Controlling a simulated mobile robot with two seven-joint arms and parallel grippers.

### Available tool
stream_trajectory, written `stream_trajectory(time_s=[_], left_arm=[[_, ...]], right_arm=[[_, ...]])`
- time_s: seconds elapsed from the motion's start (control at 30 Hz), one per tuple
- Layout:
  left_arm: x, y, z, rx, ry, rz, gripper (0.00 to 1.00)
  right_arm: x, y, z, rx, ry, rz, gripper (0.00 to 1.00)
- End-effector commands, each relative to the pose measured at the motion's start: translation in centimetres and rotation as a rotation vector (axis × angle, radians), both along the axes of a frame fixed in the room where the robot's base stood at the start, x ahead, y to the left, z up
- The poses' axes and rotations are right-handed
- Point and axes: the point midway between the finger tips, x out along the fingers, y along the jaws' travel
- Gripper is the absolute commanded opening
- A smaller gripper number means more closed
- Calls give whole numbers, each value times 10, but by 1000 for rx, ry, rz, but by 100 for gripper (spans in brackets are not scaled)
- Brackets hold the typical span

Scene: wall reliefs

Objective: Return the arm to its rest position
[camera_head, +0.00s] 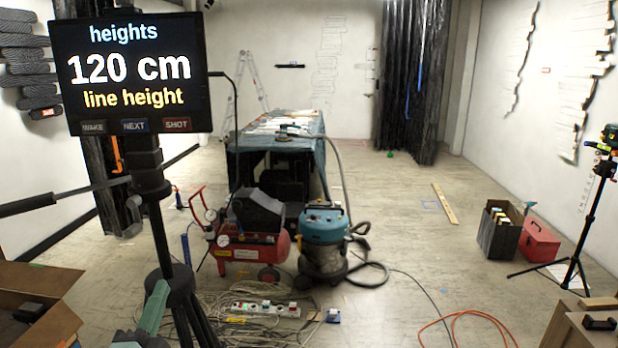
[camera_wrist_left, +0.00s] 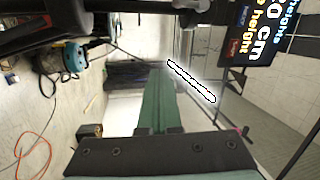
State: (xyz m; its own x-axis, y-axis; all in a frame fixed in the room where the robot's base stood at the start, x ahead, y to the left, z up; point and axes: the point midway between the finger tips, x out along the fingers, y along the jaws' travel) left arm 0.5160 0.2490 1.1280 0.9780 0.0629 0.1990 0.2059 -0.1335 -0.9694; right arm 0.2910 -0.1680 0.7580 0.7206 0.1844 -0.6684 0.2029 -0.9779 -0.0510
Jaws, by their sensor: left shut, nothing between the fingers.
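My left gripper (camera_head: 156,302) is the green shape low in the head view, in front of the tripod's legs. It is shut and empty, held up in the air. In the left wrist view its green fingers (camera_wrist_left: 160,104) lie together and point away from the camera. The display (camera_head: 130,75) on the tripod (camera_head: 165,235) reads "heights 120 cm line height" and stands close by; whether the gripper touches the tripod I cannot tell. The display also shows at the top right of the wrist view (camera_wrist_left: 258,30). My right gripper is not in view.
A blue vacuum (camera_head: 323,240) and a red compressor (camera_head: 250,240) stand ahead, with cables and a power strip (camera_head: 265,309) on the floor. A cardboard box (camera_head: 40,285) is at lower left. A covered table (camera_head: 280,130) stands behind. Floor right of the vacuum is mostly clear.

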Motion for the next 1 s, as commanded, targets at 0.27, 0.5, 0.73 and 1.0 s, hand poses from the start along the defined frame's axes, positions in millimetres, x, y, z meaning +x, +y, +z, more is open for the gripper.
stream_trajectory(time_s=[0.27,0.5,0.73,1.0], left_arm=[[-66,-38,-207,-654,460,-89,0],[-170,-67,-329,-1160,766,46,0],[-226,-80,-371,-1384,879,163,0],[-230,-81,-374,-1402,885,173,0]], right_arm=[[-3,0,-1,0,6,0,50],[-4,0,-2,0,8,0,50],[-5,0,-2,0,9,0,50],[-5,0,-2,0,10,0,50]])
